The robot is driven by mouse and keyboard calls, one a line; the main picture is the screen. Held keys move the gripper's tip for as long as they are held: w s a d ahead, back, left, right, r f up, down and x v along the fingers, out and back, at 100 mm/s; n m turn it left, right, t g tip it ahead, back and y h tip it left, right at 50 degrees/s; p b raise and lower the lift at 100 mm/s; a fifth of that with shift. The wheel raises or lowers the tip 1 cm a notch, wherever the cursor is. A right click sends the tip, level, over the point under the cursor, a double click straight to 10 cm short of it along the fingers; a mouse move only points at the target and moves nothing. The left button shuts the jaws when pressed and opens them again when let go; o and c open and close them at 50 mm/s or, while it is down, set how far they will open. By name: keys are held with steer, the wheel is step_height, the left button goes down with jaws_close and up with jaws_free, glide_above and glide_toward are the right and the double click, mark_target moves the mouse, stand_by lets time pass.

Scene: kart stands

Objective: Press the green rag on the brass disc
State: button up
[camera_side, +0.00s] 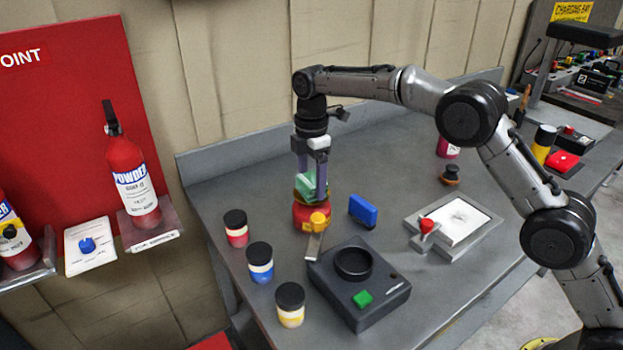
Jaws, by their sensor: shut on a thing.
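My gripper (312,188) points straight down near the back left of the grey workbench. Its fingers are closed on the green rag (305,183), which shows between and beside them. Directly under the rag is a round red base (302,216). A thin yellowish edge at the top of that base, seen beside the fingers, looks like the brass disc (297,197). Most of the disc is hidden by the rag and fingers. The rag is at or very close to the disc; I cannot tell whether they touch.
A yellow knob (318,220) and metal strip (314,246) sit in front of the red base. A blue block (362,211) stands to the right. Black-lidded jars (260,262) line the left edge. A black device (360,290) and framed white plate (458,219) occupy the front and right.

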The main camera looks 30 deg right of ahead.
mark_target(312, 179)
steer(key=shift+f, duration=0.55)
stand_by(1.4)
steer(key=shift+r, duration=3.55)
steer(key=s+d+f+m, duration=0.1)
steer(key=d+f+m, duration=0.1)
steer(key=d+m, duration=0.4)
steer(key=s+d+f+m, duration=0.2)
steer(key=d+m, duration=0.4)
steer(key=m, duration=0.5)
steer(key=shift+d+m, duration=0.25)
steer(key=shift+m, duration=0.05)
